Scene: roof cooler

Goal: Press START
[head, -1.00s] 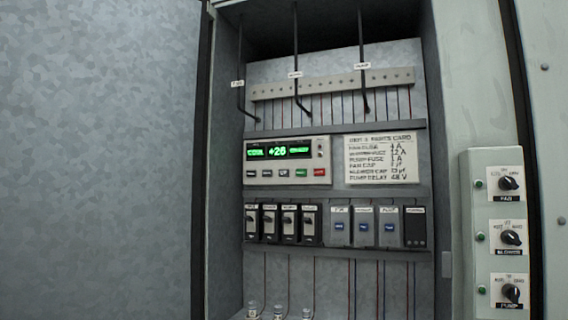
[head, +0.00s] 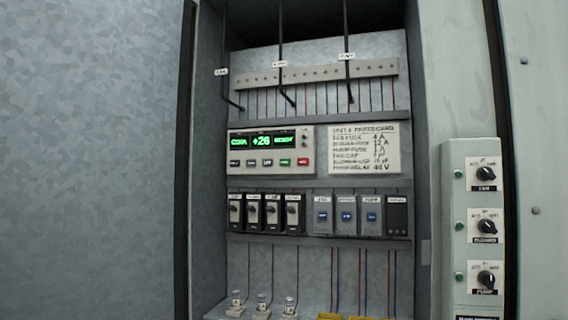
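A controller panel (head: 270,150) sits in the upper part of the open cabinet in the head view. Its dark display shows green text with "+26" in the middle. Below the display is a row of several small buttons: dark ones at the left, then a green button (head: 285,162) and a red button (head: 303,162) at the right. The button labels are too small to read, so I cannot tell which one says START. Neither of my grippers is in view.
A parts card (head: 364,149) is right of the panel. Breakers (head: 265,212) and relays (head: 346,214) line the rail below. Small glass-topped parts (head: 263,304) stand at the bottom. A switch box (head: 478,225) with FAN, BLOWER and PUMP knobs juts out at right. A grey door (head: 95,160) fills the left.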

